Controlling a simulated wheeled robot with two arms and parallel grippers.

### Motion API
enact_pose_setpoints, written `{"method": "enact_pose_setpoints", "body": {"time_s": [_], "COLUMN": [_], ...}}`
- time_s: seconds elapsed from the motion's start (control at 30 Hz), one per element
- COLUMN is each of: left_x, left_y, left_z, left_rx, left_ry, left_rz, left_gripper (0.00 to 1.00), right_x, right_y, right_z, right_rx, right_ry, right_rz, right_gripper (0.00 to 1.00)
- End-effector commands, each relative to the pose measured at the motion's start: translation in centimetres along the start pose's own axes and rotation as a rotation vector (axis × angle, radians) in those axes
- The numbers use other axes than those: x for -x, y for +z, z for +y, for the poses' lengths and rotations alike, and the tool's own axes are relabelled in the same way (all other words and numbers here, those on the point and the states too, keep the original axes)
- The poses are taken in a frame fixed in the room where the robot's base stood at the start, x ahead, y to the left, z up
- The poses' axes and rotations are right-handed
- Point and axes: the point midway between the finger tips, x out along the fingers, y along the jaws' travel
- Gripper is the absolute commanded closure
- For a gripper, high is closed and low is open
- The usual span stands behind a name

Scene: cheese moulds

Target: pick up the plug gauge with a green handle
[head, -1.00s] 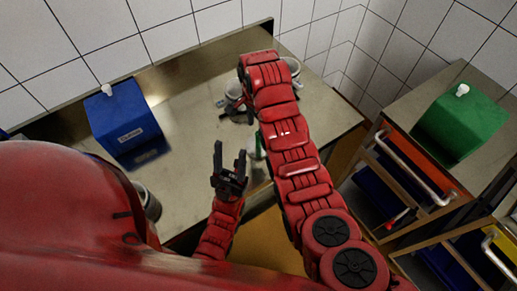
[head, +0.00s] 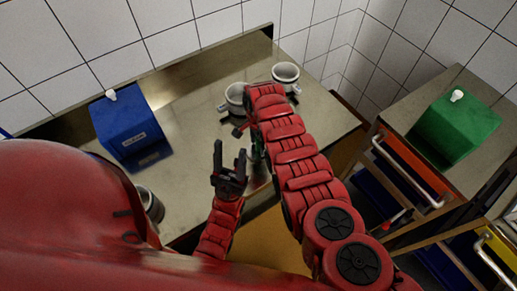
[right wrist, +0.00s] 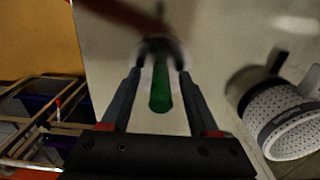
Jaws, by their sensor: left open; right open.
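The plug gauge with a green handle (right wrist: 160,88) shows in the right wrist view, its green handle pointing toward the camera and a pale round end beyond it. My right gripper (right wrist: 158,70) is open, with one finger on each side of the handle; I cannot tell whether they touch it. In the head view my right arm hides most of the gauge and the right gripper. My left gripper (head: 230,168) is open and empty, fingers pointing up in the picture, near the table's front edge.
Two pale moulds (head: 285,74) (head: 234,97) stand on the metal table (head: 190,120); a perforated one (right wrist: 285,122) is close right of my right gripper. A blue box (head: 127,124) is at left, a green box (head: 456,125) on the right-hand trolley.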

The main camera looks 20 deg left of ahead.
Motion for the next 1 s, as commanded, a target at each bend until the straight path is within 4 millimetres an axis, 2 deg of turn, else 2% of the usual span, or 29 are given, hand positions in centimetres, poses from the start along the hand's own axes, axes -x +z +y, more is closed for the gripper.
{"method": "enact_pose_setpoints", "body": {"time_s": [0.37, 0.7, 1.0], "left_x": [0.36, 0.37, 0.37], "left_y": [0.06, 0.06, 0.06], "left_z": [0.02, 0.02, 0.02], "left_rx": [0.000, 0.000, 0.000], "left_ry": [0.000, 0.000, 0.000], "left_rz": [0.001, 0.000, 0.001], "left_gripper": [0.50, 0.50, 0.50], "right_x": [-0.51, -0.53, -0.54], "right_y": [-0.15, -0.12, -0.10], "right_z": [-0.12, -0.09, -0.08], "right_rx": [-0.001, -0.001, -0.001], "right_ry": [-0.005, -0.004, -0.003], "right_rz": [0.003, 0.003, 0.002], "right_gripper": [0.39, 0.98, 1.00]}}
